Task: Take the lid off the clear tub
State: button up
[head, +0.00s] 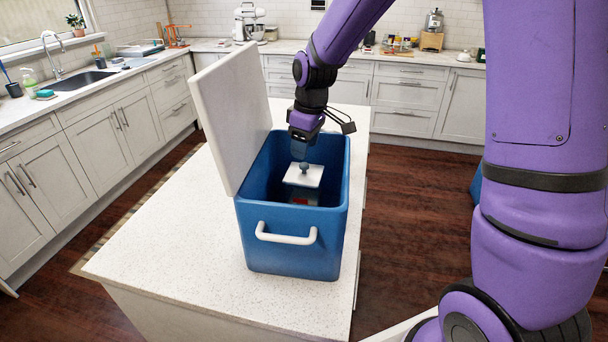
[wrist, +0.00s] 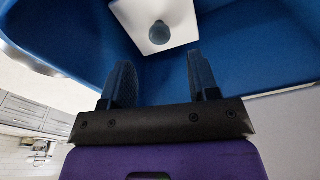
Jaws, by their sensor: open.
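The clear tub (head: 303,196) stands inside a blue cooler, with something reddish showing low in it. Its white square lid (head: 315,176) is on top and has a round blue-grey knob (head: 304,167) in the middle. In the wrist view the lid (wrist: 133,18) and knob (wrist: 159,32) show beyond the fingertips. My gripper (head: 306,158) reaches down into the cooler, just above the knob. In the wrist view my gripper (wrist: 160,72) is open, its two fingers apart with nothing between them. The knob lies ahead of the gap and appears untouched.
The blue cooler (head: 290,252) sits on a white speckled island counter (head: 180,240). Its white lid (head: 232,115) stands open at the left, close to my arm. The cooler walls surround the tub. The counter left of the cooler is clear.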

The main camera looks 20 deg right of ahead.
aim_at(304, 164)
jog(key=shift+f, duration=2.65)
jog(key=shift+a, duration=0.1)
jog(key=c, duration=1)
